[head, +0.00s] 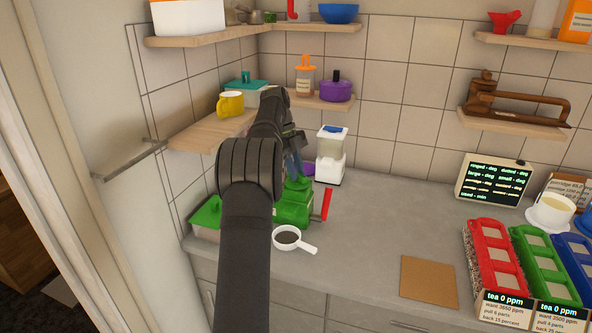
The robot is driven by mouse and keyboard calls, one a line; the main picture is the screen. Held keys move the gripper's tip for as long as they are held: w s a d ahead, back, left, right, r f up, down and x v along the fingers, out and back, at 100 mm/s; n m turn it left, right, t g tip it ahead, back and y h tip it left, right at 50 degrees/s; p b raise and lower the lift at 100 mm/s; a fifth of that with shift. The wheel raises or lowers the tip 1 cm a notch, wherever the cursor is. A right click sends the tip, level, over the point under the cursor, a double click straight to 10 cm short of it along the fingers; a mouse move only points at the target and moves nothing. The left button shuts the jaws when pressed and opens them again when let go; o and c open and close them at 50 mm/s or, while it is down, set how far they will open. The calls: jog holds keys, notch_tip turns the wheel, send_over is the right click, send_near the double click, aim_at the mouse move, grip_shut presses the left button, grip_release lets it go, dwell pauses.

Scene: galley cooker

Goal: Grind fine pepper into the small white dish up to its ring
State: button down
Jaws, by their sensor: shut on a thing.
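A small white dish with a handle (287,238) stands on the counter in front of the green grinder (291,212). It has dark contents; I cannot make out a ring or the fill level. The grinder has a red handle (326,203) on its right side. My gripper (292,153) is above the grinder, partly hidden by my own arm. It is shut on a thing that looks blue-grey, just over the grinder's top. I cannot tell what this thing is or whether it touches the grinder.
A green-lidded box (206,216) is at the left. Above are wooden shelves with a yellow mug (230,104) and a purple pot (336,90).

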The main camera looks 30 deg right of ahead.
jog(key=c, duration=1.3)
grip_release()
jog(key=shift+r, duration=0.1)
jog(key=shift+r, duration=0.3)
notch_tip(320, 180, up, 4)
jog(key=shift+s+d+f, duration=0.1)
jog(key=shift+s+d, duration=0.05)
jog(key=s+d+r, duration=0.5)
jog(key=s+r, duration=0.1)
jog(key=s, duration=0.4)
jog(key=shift+r, duration=0.25)
